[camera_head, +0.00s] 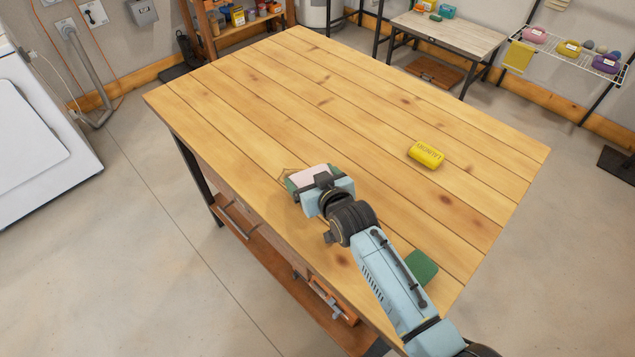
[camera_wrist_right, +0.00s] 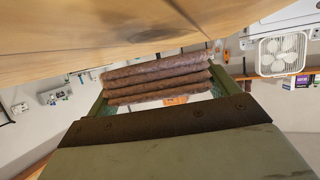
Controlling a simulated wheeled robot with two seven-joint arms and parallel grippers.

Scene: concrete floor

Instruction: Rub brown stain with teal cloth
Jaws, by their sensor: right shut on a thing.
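My right gripper (camera_head: 306,178) is low over the left front part of the wooden table, with its arm coming in from the lower right. In the right wrist view it is shut on a folded, layered brownish cloth (camera_wrist_right: 158,80), held between its green fingers close to the table top. This cloth looks brown-mauve, not teal. A flat dark green piece (camera_head: 422,266) lies on the table beside my forearm, partly hidden by it; I cannot tell if it is cloth. A faint brownish outline (camera_head: 284,172) shows beside the gripper, perhaps the stain's edge. My left gripper is not in view.
The plank table (camera_head: 250,95) is mostly bare, with dark knots in its wood. A yellow lettered object (camera_head: 426,154) lies on its right half. A white appliance (camera_head: 35,135) stands at the left. A bench (camera_head: 450,35) and a rack (camera_head: 575,60) stand behind.

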